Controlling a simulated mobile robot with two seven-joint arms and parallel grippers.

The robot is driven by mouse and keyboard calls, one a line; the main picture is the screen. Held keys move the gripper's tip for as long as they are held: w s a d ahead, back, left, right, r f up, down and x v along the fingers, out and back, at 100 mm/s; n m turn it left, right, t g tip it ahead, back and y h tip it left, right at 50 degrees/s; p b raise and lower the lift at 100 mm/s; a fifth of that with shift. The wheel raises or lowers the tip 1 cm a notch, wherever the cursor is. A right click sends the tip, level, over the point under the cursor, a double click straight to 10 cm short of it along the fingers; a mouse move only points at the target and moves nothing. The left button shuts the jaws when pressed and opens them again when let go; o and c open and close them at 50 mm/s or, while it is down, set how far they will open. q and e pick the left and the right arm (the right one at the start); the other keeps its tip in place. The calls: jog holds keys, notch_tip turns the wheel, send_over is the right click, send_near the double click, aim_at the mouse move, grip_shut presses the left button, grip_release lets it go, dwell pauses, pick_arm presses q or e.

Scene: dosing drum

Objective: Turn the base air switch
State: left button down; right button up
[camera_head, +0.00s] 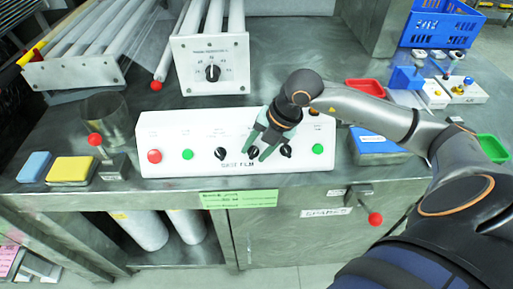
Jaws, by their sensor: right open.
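A white control panel (201,135) stands on the metal bench. It carries a red button (154,156), a green button (187,154), a black knob (220,153), a middle black knob (252,152), a right black knob (286,151) and another green button (318,149). The labels above them are too small to read, so I cannot tell which one is the base air switch. My right gripper (259,151) points down at the panel with its green fingers apart, close to the middle knob. I cannot tell whether it touches the knob. My left gripper is out of view.
A unit with a black dial (212,73) stands behind the panel. A red-knobbed lever (95,140), a yellow block (72,170) and a blue block (35,167) are at left. A blue box (375,146), red tray (366,87) and blue crate (441,24) are at right.

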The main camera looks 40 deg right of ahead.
jog(key=shift+c, duration=0.4)
grip_shut()
